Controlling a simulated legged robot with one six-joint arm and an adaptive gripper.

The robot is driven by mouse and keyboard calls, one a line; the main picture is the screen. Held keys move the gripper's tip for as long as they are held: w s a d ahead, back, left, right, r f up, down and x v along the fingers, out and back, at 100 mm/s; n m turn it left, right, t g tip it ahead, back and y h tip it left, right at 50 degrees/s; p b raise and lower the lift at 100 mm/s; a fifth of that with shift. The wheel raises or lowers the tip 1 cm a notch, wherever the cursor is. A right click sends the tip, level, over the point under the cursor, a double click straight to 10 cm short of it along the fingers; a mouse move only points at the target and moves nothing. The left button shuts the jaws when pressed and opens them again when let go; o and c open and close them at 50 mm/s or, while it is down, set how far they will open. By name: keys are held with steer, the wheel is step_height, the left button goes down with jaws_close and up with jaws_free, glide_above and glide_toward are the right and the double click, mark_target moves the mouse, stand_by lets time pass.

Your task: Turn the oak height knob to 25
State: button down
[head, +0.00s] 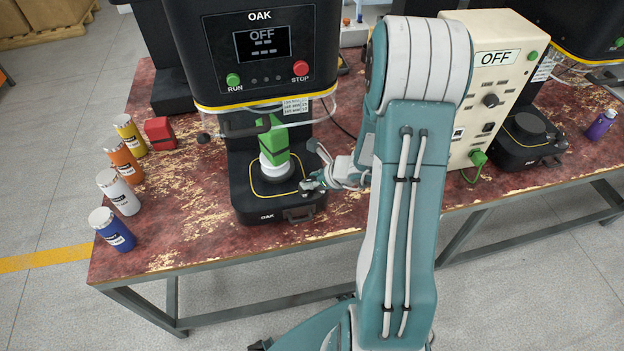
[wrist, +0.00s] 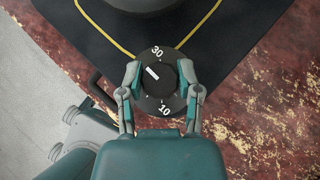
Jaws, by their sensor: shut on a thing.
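The oak height knob (wrist: 164,88) is a dark round dial in the wrist view, with 30 printed at its top and 10 at its bottom. Its white pointer line slants to the upper left, between the two numbers and closer to the 30 side. My gripper (wrist: 160,75) is shut on the knob, one finger at the left and one at the right. In the head view my gripper (head: 308,184) is at the right side of the OAK base (head: 245,198), and it hides the knob there. The OAK machine (head: 215,55) shows OFF on its display.
A green block (head: 274,143) sits over a white round piece on the OAK base. Yellow, orange, white and blue bottles (head: 117,192) and a red block (head: 160,133) stand at left. A cream control box (head: 490,75) marked OFF is at right. The worn red tabletop (head: 185,225) is clear in front.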

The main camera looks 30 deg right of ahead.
stand_by(0.3)
steer(key=shift+c, duration=1.4)
jaws_free()
steer(key=shift+w, duration=0.1)
steer(key=v, duration=1.2)
steer(key=shift+f, duration=0.1)
